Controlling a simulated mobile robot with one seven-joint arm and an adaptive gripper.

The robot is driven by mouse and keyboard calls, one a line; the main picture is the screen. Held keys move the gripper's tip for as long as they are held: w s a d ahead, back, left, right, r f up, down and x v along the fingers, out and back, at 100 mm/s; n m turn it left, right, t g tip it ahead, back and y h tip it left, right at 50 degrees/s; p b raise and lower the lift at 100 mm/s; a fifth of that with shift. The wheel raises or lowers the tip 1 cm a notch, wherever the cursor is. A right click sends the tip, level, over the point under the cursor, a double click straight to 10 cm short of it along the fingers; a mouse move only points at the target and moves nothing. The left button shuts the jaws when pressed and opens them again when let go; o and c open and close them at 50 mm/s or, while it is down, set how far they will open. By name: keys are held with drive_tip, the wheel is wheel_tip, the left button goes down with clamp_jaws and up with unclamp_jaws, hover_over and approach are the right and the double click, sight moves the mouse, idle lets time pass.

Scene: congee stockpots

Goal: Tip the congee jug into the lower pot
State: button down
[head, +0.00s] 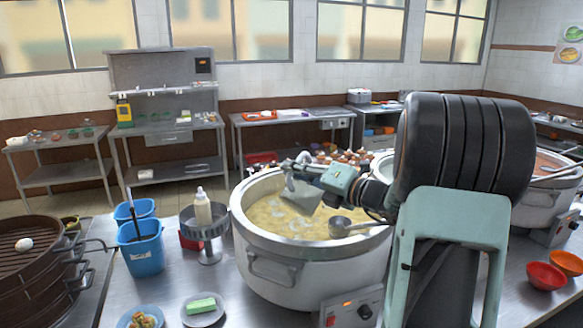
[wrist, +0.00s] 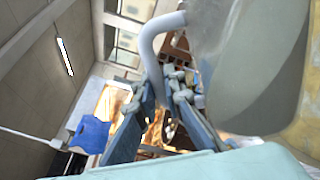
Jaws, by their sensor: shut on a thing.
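My gripper (head: 298,163) is above the large front pot (head: 310,270), which holds pale yellow congee (head: 275,218) with lighter lumps. It is shut on the handle of a grey jug (head: 303,194). The jug hangs tilted over the congee, inside the pot's rim as seen from the head. In the wrist view the fingers (wrist: 170,78) close around the pale curved handle (wrist: 150,42), and the jug's side (wrist: 210,40) fills the right. I cannot see a stream of congee or how full the jug is.
A ladle (head: 341,228) rests at the pot's right rim. Another pot (head: 545,196) with orange contents stands at the right. A squeeze bottle (head: 203,208), blue buckets (head: 141,250) and a plate with a green block (head: 203,309) are left of the pot. Orange bowls (head: 546,276) sit at the right.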

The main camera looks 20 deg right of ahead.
sight(312, 162)
drive_tip(key=shift+w+d+r+m+p, duration=0.25)
drive_tip(key=shift+d+m+p, duration=0.25)
drive_tip(key=shift+p, duration=0.85)
drive_tip(key=shift+w+d+r+m+p, duration=0.2)
drive_tip(key=shift+d+m+p, duration=0.3)
drive_tip(key=shift+p, duration=0.85)
drive_tip(key=shift+w+d+f+m, duration=0.2)
drive_tip(key=shift+w+d+m, duration=0.25)
drive_tip(key=shift+d+m, duration=0.5)
drive_tip(key=shift+w+d+f+m, duration=0.25)
drive_tip(key=shift+w+d+m, duration=0.25)
drive_tip(key=shift+d+m, duration=0.45)
drive_tip(key=shift+w+d+f+m, duration=0.2)
drive_tip(key=shift+w+d+m, duration=0.25)
drive_tip(key=shift+d+m, duration=0.45)
drive_tip(key=shift+w+d+r+m, duration=0.25)
drive_tip(key=shift+d+m, duration=0.2)
drive_tip(key=shift+m, duration=0.05)
drive_tip(key=shift+w+d+r+m, duration=0.2)
drive_tip(key=shift+w+d+m, duration=0.05)
drive_tip(key=shift+d+m, duration=0.25)
